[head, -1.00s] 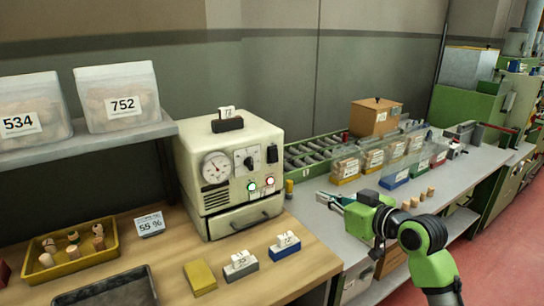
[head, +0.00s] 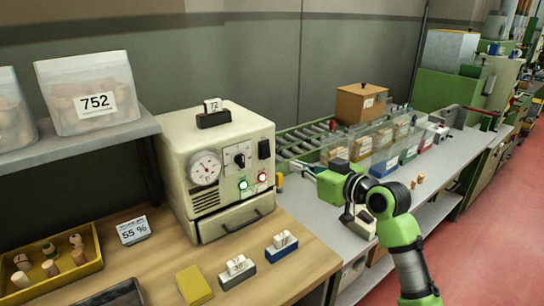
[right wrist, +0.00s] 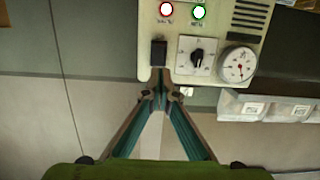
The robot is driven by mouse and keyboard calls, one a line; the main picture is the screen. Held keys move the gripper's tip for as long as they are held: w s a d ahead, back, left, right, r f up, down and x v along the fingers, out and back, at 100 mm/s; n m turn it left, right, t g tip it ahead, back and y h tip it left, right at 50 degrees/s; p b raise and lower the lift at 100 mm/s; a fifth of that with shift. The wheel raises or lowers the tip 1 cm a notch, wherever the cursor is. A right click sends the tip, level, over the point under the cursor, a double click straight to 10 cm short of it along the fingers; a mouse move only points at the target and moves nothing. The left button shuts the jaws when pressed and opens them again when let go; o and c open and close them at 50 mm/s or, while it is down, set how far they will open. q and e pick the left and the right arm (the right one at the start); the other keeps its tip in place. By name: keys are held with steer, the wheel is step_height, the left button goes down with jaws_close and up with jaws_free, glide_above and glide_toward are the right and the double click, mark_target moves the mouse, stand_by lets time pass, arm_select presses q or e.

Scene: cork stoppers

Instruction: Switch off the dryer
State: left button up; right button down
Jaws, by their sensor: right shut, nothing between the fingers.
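The dryer (head: 219,165) is a cream metal box on the wooden bench. Its front carries a dial gauge (head: 205,166), a rotary knob (head: 239,155), a black rocker switch (head: 264,149), a green lamp (head: 243,184) and a red lamp (head: 262,177). Both lamps look bright. My right gripper (head: 294,166) is shut and empty, just right of the dryer's front. In the right wrist view the dryer is upside down; the fingertips (right wrist: 160,88) point towards the black switch (right wrist: 159,53), and the knob (right wrist: 197,56) is beside it. My left gripper is not in view.
A drawer (head: 236,216) is below the dryer's panel. Number blocks (head: 236,271) and a yellow block (head: 194,285) lie in front. Clear bins (head: 375,148) and a roller conveyor (head: 300,140) stand to the right. A yellow tray (head: 95,262) holds several corks at the left.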

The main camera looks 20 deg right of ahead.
steer(key=p, duration=0.1)
glide_toward(266, 156)
steer(key=x, duration=0.2)
steer(key=p+x, duration=0.1)
steer(key=x, duration=0.2)
steer(key=shift+w+r+p, duration=0.15)
steer(key=shift+w+p, duration=0.15)
steer(key=shift+w, duration=0.05)
steer(key=shift+w+a, duration=0.3)
steer(key=shift+w, duration=0.3)
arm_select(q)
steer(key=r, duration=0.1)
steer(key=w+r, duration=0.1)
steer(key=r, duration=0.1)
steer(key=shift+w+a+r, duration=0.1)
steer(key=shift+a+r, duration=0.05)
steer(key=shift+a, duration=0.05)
arm_select(e)
steer(key=shift+f, duration=0.25)
steer(key=t+b, duration=0.1)
steer(key=b, duration=0.4)
steer(key=f+t+b, duration=0.1)
steer(key=b, duration=0.5)
steer(key=shift+w+y, duration=0.3)
steer(key=shift+y, duration=0.1)
steer(key=shift+a+r, duration=0.1)
steer(key=shift+r, duration=0.05)
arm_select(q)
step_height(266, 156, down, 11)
